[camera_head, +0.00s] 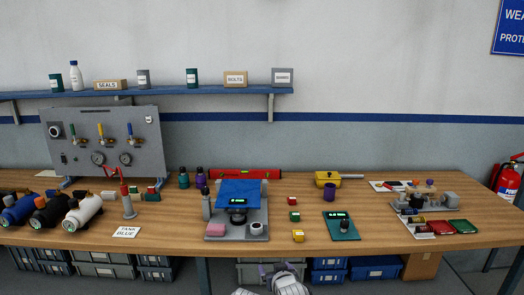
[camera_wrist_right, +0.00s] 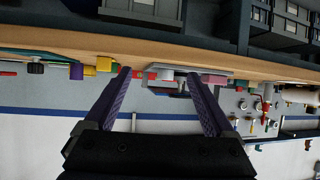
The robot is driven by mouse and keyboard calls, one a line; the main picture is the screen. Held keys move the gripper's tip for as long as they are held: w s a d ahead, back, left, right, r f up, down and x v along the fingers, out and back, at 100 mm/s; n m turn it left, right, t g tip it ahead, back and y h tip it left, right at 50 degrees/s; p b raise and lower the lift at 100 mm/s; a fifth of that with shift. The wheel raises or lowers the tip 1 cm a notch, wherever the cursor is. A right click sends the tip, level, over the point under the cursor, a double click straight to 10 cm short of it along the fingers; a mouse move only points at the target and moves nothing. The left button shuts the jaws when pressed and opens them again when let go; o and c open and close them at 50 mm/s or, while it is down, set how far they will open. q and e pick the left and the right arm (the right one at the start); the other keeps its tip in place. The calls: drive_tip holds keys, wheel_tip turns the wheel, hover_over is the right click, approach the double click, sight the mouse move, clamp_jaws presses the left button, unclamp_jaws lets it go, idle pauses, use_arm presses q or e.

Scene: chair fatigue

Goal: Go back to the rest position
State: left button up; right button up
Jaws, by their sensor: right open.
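My right gripper (camera_head: 281,268) is low at the bottom edge of the head view, in front of the workbench (camera_head: 375,236), and mostly cut off by the frame. In the right wrist view its two purple fingers (camera_wrist_right: 159,76) are spread apart with nothing between them. That view is upside down and shows the bench edge (camera_wrist_right: 60,42) beyond the fingertips, with items on the bench past it. My left gripper is not in the head view.
The bench holds a blue-topped device (camera_head: 240,192), a pink block (camera_head: 216,229), a yellow block (camera_head: 298,236), a teal board (camera_head: 341,228), a valve panel (camera_head: 105,140) and several cylinders at the left. Storage bins (camera_head: 328,264) stand beneath. A red extinguisher (camera_head: 508,182) is at far right.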

drive_tip(key=s+d+f+m+g+h, duration=0.2)
drive_tip(key=s+d+f+g, duration=1)
drive_tip(key=s, duration=0.3)
use_arm(q)
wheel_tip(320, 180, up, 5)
drive_tip(key=p, duration=0.5)
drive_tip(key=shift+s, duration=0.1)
use_arm(e)
drive_tip(key=s+a+r+n+h, duration=0.1)
drive_tip(key=s+a+r+n, duration=0.3)
drive_tip(key=a, duration=0.5)
drive_tip(key=s+r, duration=0.1)
drive_tip(key=s, duration=0.1)
drive_tip(key=shift+s+a+r, duration=0.15)
drive_tip(key=shift+s+a, duration=0.15)
drive_tip(key=shift+a, duration=0.1)
